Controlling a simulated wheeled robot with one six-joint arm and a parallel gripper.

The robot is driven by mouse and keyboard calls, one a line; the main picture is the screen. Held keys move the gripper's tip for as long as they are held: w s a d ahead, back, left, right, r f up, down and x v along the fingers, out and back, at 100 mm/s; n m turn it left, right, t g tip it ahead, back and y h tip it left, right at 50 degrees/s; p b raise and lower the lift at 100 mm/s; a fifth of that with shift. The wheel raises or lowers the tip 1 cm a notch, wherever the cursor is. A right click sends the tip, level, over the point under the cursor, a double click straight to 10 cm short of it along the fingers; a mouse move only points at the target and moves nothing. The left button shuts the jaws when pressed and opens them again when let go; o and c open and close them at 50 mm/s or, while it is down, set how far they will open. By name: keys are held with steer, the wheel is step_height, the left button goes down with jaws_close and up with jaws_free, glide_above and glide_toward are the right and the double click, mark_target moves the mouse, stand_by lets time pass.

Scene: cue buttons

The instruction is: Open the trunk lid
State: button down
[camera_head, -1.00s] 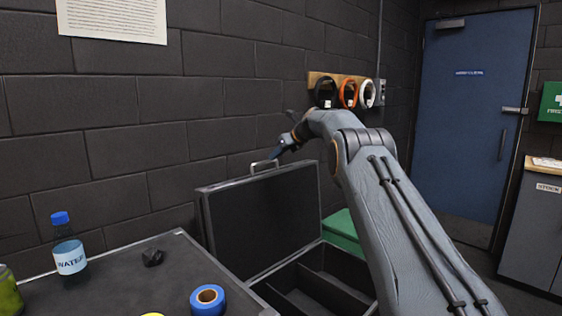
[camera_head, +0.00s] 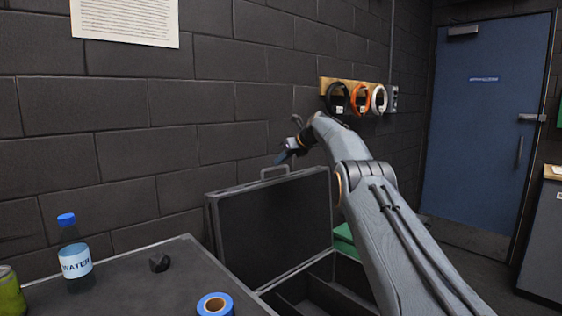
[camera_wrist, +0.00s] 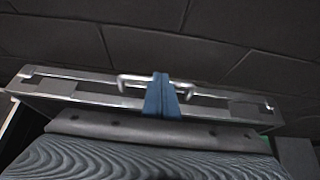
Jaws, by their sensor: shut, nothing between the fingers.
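The trunk stands open at the right end of the table, its dark lid (camera_head: 275,222) raised upright near the wall. A metal handle (camera_head: 262,175) sits on the lid's top edge; it also shows in the wrist view (camera_wrist: 130,82). The trunk's compartmented inside (camera_head: 300,292) is partly visible, and my arm covers its right part.
A water bottle (camera_head: 75,255), a dark lump (camera_head: 159,262), a blue tape roll (camera_head: 214,305) and a green can (camera_head: 11,295) are on the table (camera_head: 120,290). Cable coils (camera_head: 360,98) hang on the brick wall. A blue door (camera_head: 486,130) is at the right.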

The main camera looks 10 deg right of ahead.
steer(key=shift+r, duration=0.1)
steer(key=shift+s+d+r, duration=0.25)
steer(key=shift+s+r, duration=0.1)
steer(key=shift+r, duration=0.05)
steer(key=shift+v, duration=3.15)
steer(key=s+a+f+n+g+h, duration=0.25)
steer(key=s+f+n, duration=0.45)
steer(key=s, duration=0.5)
steer(key=s+a+f+n+g+h, duration=0.1)
steer(key=s+a+f+n+g, duration=0.15)
steer(key=s+f+n, duration=0.75)
steer(key=s+f+n+g, duration=0.1)
steer(key=s+f+n, duration=0.2)
steer(key=s, duration=1)
steer(key=s+f+n+g+h, duration=0.1)
steer(key=s+f+n, duration=0.2)
steer(key=s, duration=1.1)
steer(key=s+f+n+g+h, duration=0.1)
steer(key=s+f+n, duration=0.3)
steer(key=s, duration=0.9)
steer(key=n+g, duration=0.1)
steer(key=n, duration=0.1)
steer(key=shift+s+d+n+b, duration=0.2)
steer(key=shift+d+n+b, duration=0.1)
steer(key=shift+n+b, duration=0.1)
steer(key=shift+f, duration=0.1)
